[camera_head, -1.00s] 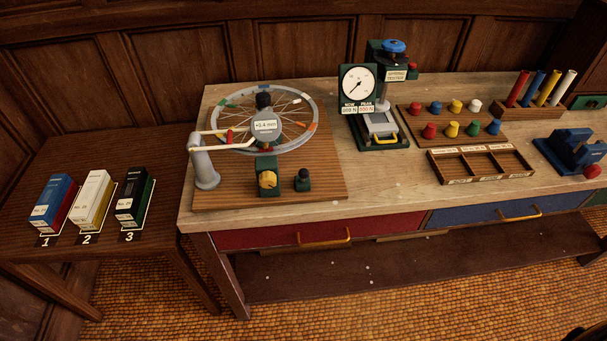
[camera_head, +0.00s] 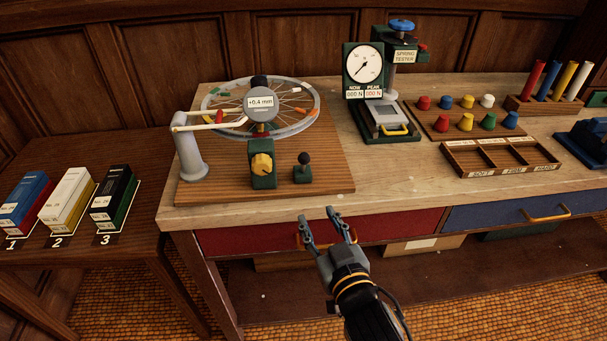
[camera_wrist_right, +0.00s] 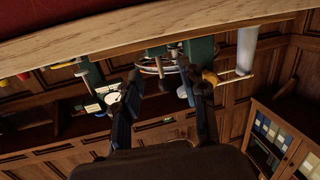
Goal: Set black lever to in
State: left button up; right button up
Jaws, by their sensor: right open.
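The black lever (camera_head: 304,160) stands on a small dark green base on the wooden board, right of a green block with a yellow knob (camera_head: 262,163). It looks roughly upright; no position marking is legible. My right gripper (camera_head: 318,214) is open and empty, in front of the workbench's front edge, nearer to me than the lever and slightly right of it. In the right wrist view its two fingers (camera_wrist_right: 165,80) are spread, and the wheel and green blocks show upside down beyond them. My left gripper is not in view.
A spoked wheel (camera_head: 287,127) with a round gauge (camera_head: 261,101) reading +0.4 mm and a grey post (camera_head: 190,150) stand behind and left of the lever. The spring tester (camera_head: 375,121) is further right. Bare bench top (camera_head: 400,180) lies right of the board.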

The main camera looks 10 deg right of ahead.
jog(key=t, duration=0.1)
send_near(304, 163)
notch_tip(304, 163, down, 2)
jog(key=s, duration=0.2)
jog(key=w, duration=0.4)
jog(key=w+b, duration=0.1)
jog(key=w, duration=0.9)
jog(key=shift+a, duration=0.35)
jog(key=shift+c, duration=0.4)
